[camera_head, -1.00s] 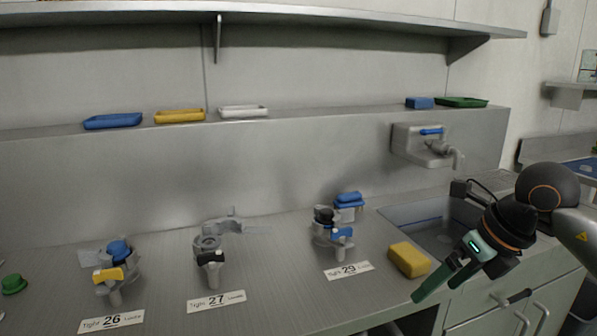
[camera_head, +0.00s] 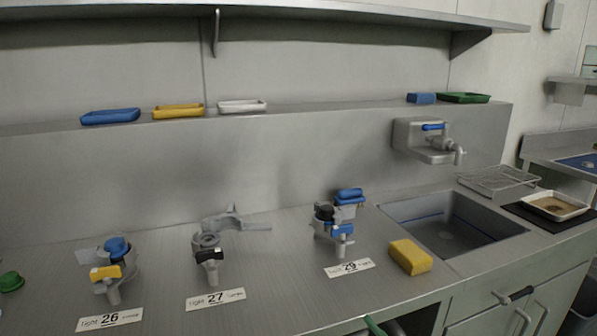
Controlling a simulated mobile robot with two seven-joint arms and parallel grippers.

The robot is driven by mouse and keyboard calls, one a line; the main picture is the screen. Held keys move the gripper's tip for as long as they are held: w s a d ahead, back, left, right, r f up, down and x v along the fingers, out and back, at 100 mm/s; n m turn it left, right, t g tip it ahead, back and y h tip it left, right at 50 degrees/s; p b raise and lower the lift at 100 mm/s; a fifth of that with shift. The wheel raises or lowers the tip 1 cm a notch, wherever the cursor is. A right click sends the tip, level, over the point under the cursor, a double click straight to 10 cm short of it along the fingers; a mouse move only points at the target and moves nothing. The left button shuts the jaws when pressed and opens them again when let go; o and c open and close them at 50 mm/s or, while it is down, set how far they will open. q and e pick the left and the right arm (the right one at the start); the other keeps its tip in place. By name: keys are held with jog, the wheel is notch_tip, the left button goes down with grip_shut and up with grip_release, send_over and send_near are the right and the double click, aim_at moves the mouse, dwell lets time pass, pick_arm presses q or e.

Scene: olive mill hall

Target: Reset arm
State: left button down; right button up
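Three valve fittings stand on the steel counter (camera_head: 290,290). The one at label 26 (camera_head: 110,319) has a blue cap and yellow handle (camera_head: 106,272). The one at label 27 (camera_head: 215,300) is grey with a black handle (camera_head: 209,255) and has a grey wrench-like piece behind it. The one at label 29 (camera_head: 350,267) has a dark cap and blue handle (camera_head: 342,230). A small green piece (camera_head: 375,326) at the bottom edge looks like a finger of my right gripper; the rest is out of frame. My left gripper is not in view.
A wire rack (camera_head: 497,180) and a white tray (camera_head: 555,206) are at right. Blue, yellow, white and green trays sit on the ledge (camera_head: 330,109).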

jog(key=s+d+f+m+g+h, duration=0.1)
jog(key=s+f+m+g+h, duration=0.15)
jog(key=s+f, duration=0.4)
jog(key=s+d+f+m+g+h, duration=0.2)
jog(key=s+f+m+g, duration=0.15)
jog(key=f, duration=0.55)
jog(key=s+d+f+m+g+h, duration=0.1)
jog(key=s+f+m+g+h, duration=0.15)
jog(key=s+f+m, duration=0.4)
pick_arm(q)
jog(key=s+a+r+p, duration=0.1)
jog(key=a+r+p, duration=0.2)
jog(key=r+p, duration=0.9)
jog(key=p, duration=0.3)
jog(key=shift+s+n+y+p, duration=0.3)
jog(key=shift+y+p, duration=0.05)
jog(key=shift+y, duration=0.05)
pick_arm(e)
jog(key=s+d+r+n+h, duration=0.1)
jog(key=d+r, duration=0.2)
jog(key=r, duration=0.6)
jog(key=shift+s+r, duration=0.15)
jog(key=shift+s, duration=0.05)
jog(key=shift+d, duration=0.1)
